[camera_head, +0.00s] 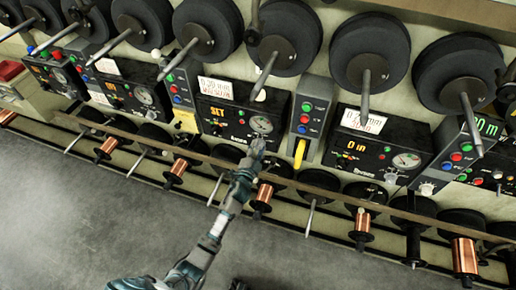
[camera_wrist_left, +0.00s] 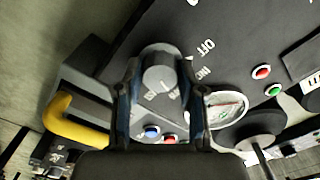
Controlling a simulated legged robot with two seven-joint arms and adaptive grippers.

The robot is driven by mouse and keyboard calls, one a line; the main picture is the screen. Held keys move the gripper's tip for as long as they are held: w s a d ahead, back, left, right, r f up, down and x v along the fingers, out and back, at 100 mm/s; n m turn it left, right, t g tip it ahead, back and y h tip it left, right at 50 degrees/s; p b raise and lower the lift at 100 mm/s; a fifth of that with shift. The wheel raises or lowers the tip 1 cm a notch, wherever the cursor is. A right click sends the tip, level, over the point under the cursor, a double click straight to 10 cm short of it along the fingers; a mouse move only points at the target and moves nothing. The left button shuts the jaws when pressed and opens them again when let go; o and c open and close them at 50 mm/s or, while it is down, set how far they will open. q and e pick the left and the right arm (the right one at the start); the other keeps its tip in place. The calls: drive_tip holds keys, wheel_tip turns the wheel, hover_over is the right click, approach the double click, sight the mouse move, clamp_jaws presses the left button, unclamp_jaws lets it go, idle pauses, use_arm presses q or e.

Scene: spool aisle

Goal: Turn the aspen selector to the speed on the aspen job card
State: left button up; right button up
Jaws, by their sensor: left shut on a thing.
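My left gripper (camera_head: 257,150) reaches up to the lower right of the middle machine panel (camera_head: 212,125), whose display reads SET. In the left wrist view my left gripper (camera_wrist_left: 159,88) is shut on a round grey selector knob (camera_wrist_left: 158,70), one finger on each side. Words such as OFF are printed around the knob; its pointer setting cannot be read. In the head view the gripper hides the knob. A white job card (camera_head: 216,88) sits on top of this panel; it seems to read 0.30 mm, its lower line unclear. The panel's name is too small to read.
A round gauge (camera_head: 261,124) is just above the gripper. A button post (camera_head: 311,112) with a yellow handle (camera_head: 299,152) stands to its right. Another panel (camera_head: 376,153) reads 0. Black reels line the back; a rail (camera_head: 330,188) with copper spools runs below. The floor is clear.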

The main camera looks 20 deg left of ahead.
use_arm(q)
drive_tip(key=shift+s+f, duration=0.1)
drive_tip(key=shift+f, duration=0.35)
drive_tip(key=o, duration=1.1)
drive_tip(key=shift+o, duration=0.2)
drive_tip(key=shift+r, duration=0.2)
drive_tip(key=s, duration=1.1)
drive_tip(key=shift+s+a, duration=0.25)
drive_tip(key=shift+s, duration=0.1)
